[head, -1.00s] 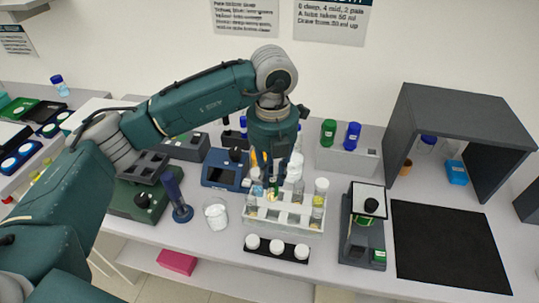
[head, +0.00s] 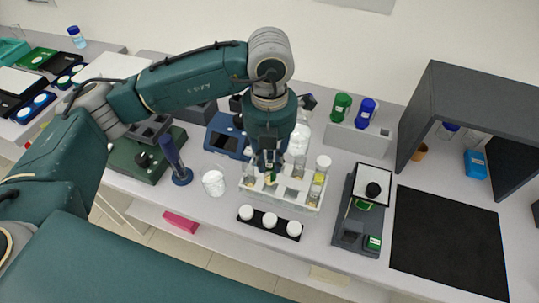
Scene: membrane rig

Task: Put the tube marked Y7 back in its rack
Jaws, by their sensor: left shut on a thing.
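A white tube rack (head: 300,203) stands on the bench near the middle of the head view, with several tubes in it. One tube with a white cap (head: 323,163) stands at its right end. My left gripper (head: 270,174) points down over the left half of the rack. It is shut on a tube, which is mostly hidden by the fingers and the rack. I cannot read any tube's marking, so I cannot tell which one is Y7. I cannot tell how deep the held tube sits in the rack. My right gripper is not in view.
A black strip with white caps (head: 270,220) lies in front of the rack. A beaker (head: 213,183) and a blue stand (head: 178,165) are to the left. A device with a black knob (head: 360,215) and a black mat (head: 445,240) are to the right.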

